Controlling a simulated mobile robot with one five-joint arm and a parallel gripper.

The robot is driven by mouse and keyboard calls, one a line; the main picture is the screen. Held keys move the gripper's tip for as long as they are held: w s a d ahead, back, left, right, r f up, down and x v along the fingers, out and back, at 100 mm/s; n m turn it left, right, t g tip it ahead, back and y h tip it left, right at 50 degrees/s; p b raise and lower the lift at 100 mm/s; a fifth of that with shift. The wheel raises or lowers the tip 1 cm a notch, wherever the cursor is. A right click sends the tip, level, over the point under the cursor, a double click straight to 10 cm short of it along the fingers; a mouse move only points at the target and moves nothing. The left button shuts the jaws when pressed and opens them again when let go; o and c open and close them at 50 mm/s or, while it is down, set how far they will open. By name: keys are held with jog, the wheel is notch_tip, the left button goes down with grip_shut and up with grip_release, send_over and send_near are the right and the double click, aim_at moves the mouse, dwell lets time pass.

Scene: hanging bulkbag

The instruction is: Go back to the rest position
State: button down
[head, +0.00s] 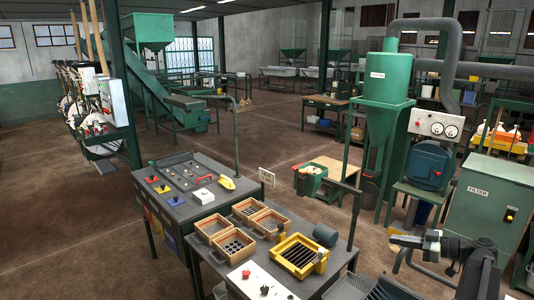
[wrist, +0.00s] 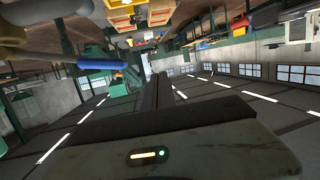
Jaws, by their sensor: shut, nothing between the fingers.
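My gripper (head: 398,238) is at the lower right of the head view, held in the air to the right of the front workbench and pointing left. In the wrist view its dark fingers (wrist: 158,90) lie together in the middle, with no object between them. The gripper's grey housing, with a small lit strip and a green light, fills the bottom of that view. It touches nothing that I can see.
The front bench (head: 205,262) holds wooden sorting boxes (head: 245,240) and a yellow slotted tray (head: 299,256). A black post (head: 355,218) rises at its right end. A green filter cabinet (head: 483,222) and a blue machine (head: 428,164) stand behind my arm. Open floor lies at left.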

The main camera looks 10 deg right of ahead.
jog(key=w+a+f+n+g+y, duration=0.1)
jog(key=w+a+f+g, duration=0.1)
jog(key=a, duration=0.6)
jog(key=w+a+f+n+g, duration=0.1)
jog(key=w+a+g, duration=0.15)
jog(key=a, duration=0.55)
jog(key=w+a+f+n+g+y, duration=0.1)
jog(key=w+a+f+n, duration=0.15)
jog(key=a, duration=0.55)
jog(key=s+a+f+g+h+b, duration=0.1)
jog(key=a+f+g, duration=0.15)
jog(key=a, duration=0.55)
jog(key=s+a+f+g+h+b, duration=0.1)
jog(key=a+f, duration=0.2)
jog(key=a, duration=0.5)
jog(key=s+a+f+m+g+h, duration=0.3)
jog(key=s+a+f+m+h, duration=0.2)
jog(key=s+a+f+h, duration=0.25)
jog(key=s+d+f+m+h, duration=0.1)
jog(key=d+f+m+h, duration=0.1)
jog(key=d+m, duration=0.5)
jog(key=shift+s+d+m+t+h, duration=0.2)
jog(key=shift+s+m+t+h, duration=0.1)
jog(key=shift+m+t+h, duration=0.25)
